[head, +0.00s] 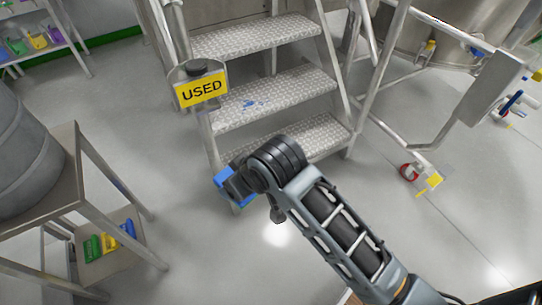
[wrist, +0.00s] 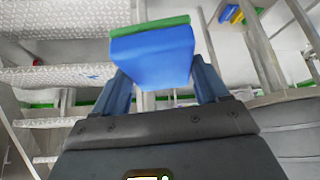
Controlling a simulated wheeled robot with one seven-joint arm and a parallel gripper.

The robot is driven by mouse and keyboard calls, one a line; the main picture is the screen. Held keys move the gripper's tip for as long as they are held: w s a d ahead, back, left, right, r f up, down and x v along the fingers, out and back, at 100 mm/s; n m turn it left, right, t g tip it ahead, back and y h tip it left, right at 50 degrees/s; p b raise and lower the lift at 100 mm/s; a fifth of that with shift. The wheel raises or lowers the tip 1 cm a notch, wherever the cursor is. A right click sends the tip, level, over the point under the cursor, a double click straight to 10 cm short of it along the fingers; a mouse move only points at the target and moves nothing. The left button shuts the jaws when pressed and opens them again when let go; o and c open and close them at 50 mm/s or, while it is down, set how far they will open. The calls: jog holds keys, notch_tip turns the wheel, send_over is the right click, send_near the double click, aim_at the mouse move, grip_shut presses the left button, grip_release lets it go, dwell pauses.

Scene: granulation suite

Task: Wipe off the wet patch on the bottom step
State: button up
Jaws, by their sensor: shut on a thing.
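My gripper (head: 238,187) is shut on a blue sponge (head: 222,178) with a green layer, which also shows between the fingers in the wrist view (wrist: 152,55). They are in front of the left end of the bottom step (head: 322,136), a metal tread with a raised pattern. My arm hides part of that step, and I cannot make out a wet patch on its visible part. Small blue marks (head: 252,104) show on the step above it, and blue marks also show on a tread in the wrist view (wrist: 94,76). I cannot tell whether the sponge touches the stairs.
A holder labelled USED (head: 201,90) is at the stairs' left side. A metal table (head: 68,150) with a grey drum (head: 28,150) stands at left. Stair rails (head: 383,75) rise at right.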

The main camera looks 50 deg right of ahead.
jog(key=s+p, duration=0.1)
jog(key=s+r+p, duration=0.1)
jog(key=s, duration=0.1)
jog(key=s+r+p, duration=0.1)
jog(key=shift+s, duration=0.4)
jog(key=w+r+p, duration=0.1)
jog(key=w+p, duration=0.1)
jog(key=p, duration=0.1)
jog(key=w+r+p, duration=0.1)
jog(key=w+p, duration=0.1)
jog(key=p, duration=0.1)
jog(key=w+r+p, duration=0.1)
jog(key=w+p, duration=0.1)
jog(key=p, duration=0.1)
jog(key=shift+w+r, duration=0.2)
jog(key=shift+w, duration=0.05)
jog(key=shift+w+p, duration=0.3)
jog(key=shift+w, duration=0.3)
